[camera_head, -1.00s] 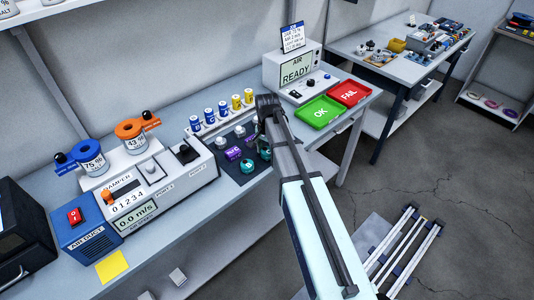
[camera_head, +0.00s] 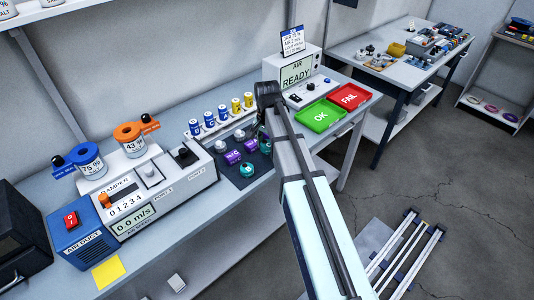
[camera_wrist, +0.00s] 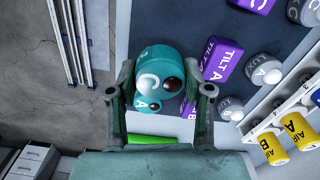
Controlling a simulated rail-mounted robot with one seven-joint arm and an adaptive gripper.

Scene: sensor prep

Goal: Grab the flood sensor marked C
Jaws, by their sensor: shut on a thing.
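The teal flood sensor marked C (camera_wrist: 150,68) sits between the two fingers of my gripper (camera_wrist: 158,82) in the wrist view. My gripper is shut on it. In the head view my arm hides most of the gripper and the held sensor. Another teal sensor (camera_head: 246,170) lies on the dark mat (camera_head: 236,180). I cannot tell whether sensor C is clear of the mat.
Purple tilt sensors (camera_wrist: 222,60) and grey lux sensors (camera_wrist: 266,72) stand close beside the gripper. A rack of blue and yellow air cylinders (camera_head: 222,112) is behind them. The green OK tray (camera_head: 320,115) and red FAIL tray (camera_head: 349,97) lie to the right.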

